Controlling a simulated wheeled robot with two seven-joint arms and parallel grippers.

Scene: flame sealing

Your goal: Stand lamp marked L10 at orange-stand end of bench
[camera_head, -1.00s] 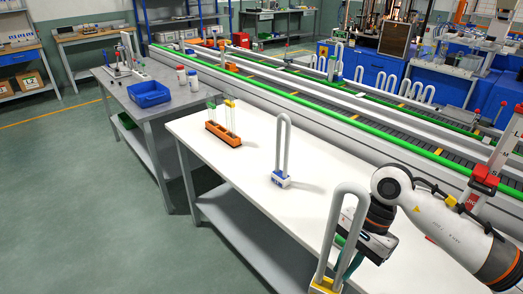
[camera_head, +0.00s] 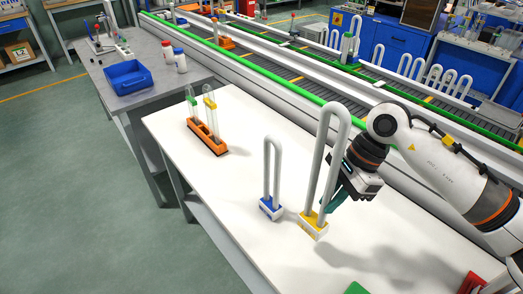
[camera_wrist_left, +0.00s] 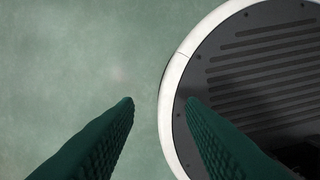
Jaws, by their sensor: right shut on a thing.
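A tall white U-shaped lamp with a yellow collar on a white base (camera_head: 312,228) is upright over the white bench (camera_head: 240,236), right of a smaller-looking lamp with a blue collar (camera_head: 270,207). My right gripper (camera_head: 334,197) is shut on the yellow-collared lamp from its right side. I cannot tell if its base touches the bench. No L10 mark is readable on either lamp. The orange stand (camera_head: 207,138) holds green-capped and yellow-capped tubes at the bench's far left end. My left gripper (camera_wrist_left: 160,102) is open and empty over the floor in the left wrist view.
A grey table with a blue tray (camera_head: 128,77) and white bottles stands beyond the bench. The green-edged conveyor (camera_head: 262,75) runs along the bench's back side. White bench top is bare between the orange stand and the blue-collared lamp. Something red (camera_head: 472,283) is at the lower right.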

